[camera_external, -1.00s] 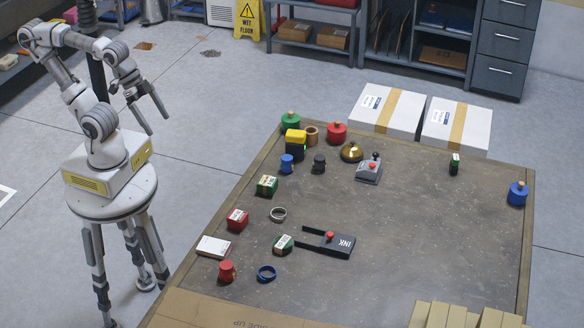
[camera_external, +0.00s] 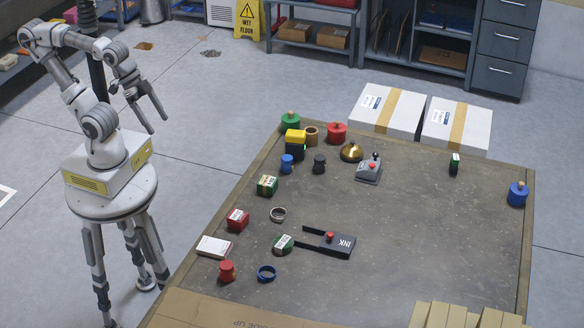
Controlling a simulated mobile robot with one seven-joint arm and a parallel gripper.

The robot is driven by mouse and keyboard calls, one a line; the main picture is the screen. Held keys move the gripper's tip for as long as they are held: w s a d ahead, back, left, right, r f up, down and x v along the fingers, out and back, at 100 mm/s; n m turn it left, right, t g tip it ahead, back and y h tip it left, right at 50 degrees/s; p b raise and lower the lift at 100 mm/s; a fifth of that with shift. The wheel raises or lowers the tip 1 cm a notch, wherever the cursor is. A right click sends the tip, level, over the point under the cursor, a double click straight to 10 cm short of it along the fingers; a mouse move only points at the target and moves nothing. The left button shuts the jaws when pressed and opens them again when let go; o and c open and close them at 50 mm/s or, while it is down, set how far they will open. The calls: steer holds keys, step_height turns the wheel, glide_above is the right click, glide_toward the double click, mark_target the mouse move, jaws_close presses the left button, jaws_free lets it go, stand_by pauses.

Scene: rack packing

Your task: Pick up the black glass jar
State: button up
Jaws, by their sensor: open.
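A small black jar (camera_external: 319,163) stands upright on the table, right of a small blue jar and left of the brass bell. I take it for the black glass jar; its material is too small to tell. My gripper (camera_external: 150,115) hangs in the air left of the table, fingers spread and empty, well apart from the jar.
The table's right half is mostly clear.

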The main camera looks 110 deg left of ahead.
mark_target(314, 165)
steer(key=shift+w, duration=0.1)
